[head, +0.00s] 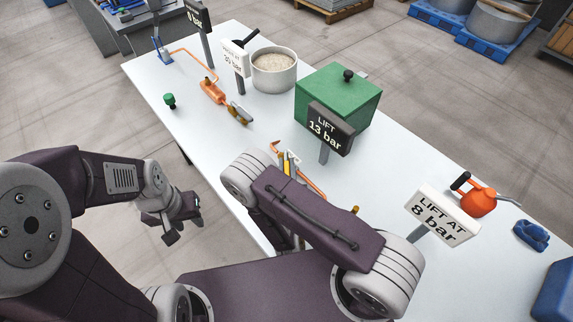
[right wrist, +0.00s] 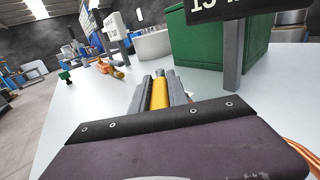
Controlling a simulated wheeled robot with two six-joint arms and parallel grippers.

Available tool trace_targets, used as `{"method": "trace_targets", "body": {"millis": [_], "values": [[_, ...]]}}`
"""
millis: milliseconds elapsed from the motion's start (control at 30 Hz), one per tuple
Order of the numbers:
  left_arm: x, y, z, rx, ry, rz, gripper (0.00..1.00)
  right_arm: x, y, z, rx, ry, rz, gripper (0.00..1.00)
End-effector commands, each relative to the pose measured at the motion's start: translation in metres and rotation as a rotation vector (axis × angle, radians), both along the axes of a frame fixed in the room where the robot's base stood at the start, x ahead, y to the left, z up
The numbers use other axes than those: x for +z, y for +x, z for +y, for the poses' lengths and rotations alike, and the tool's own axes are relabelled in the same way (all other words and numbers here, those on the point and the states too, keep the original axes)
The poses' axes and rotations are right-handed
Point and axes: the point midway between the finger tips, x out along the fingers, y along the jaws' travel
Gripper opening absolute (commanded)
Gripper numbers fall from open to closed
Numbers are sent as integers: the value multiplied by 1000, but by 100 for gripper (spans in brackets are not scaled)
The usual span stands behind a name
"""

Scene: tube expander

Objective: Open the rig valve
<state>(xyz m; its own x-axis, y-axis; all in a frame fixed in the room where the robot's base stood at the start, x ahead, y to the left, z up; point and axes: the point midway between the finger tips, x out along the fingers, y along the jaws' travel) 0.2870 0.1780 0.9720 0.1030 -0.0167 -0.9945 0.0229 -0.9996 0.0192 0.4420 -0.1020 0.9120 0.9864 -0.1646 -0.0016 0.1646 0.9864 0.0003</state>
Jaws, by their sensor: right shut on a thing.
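My right gripper (right wrist: 158,92) is shut on a yellow piece (right wrist: 160,94), with grey fingers on both sides of it. The yellow piece also shows in the head view (head: 287,166), partly hidden behind my right forearm. A copper-coloured tube (head: 311,187) runs beside it to a small brass end (head: 356,209). I cannot tell for sure which part is the rig valve. My left gripper (head: 181,228) hangs off the table's left edge, apart from everything; its finger gap is unclear.
On the white table (head: 200,135) stand a green box (head: 340,88), a "LIFT 13 bar" sign (head: 329,128), a "LIFT AT 8 bar" sign (head: 441,215), a pot (head: 273,70), an orange tool (head: 212,92), a green knob (head: 169,99), an orange pump-like item (head: 480,199) and a blue cloth (head: 530,234).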

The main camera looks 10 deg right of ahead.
Motion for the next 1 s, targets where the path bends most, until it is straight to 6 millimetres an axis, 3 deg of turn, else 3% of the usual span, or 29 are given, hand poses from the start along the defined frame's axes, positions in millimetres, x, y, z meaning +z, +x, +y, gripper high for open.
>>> {"method": "trace_targets", "body": {"millis": [600, 633, 700, 1000], "values": [[1, 0, 0, 0, 0, 0, 36, 0, 0, -1, 32, -2, -2, 0], [1, 0, 0, 0, 0, 0, 36, 0, 0, -1, 32, -1, -2, 28], [1, 0, 0, 0, 0, 0, 36, 0, 0, -1, 32, -1, -2, 42], [1, 0, 0, 0, 0, 0, 36, 0, 1, 0, 33, 0, -2, 42]]}}
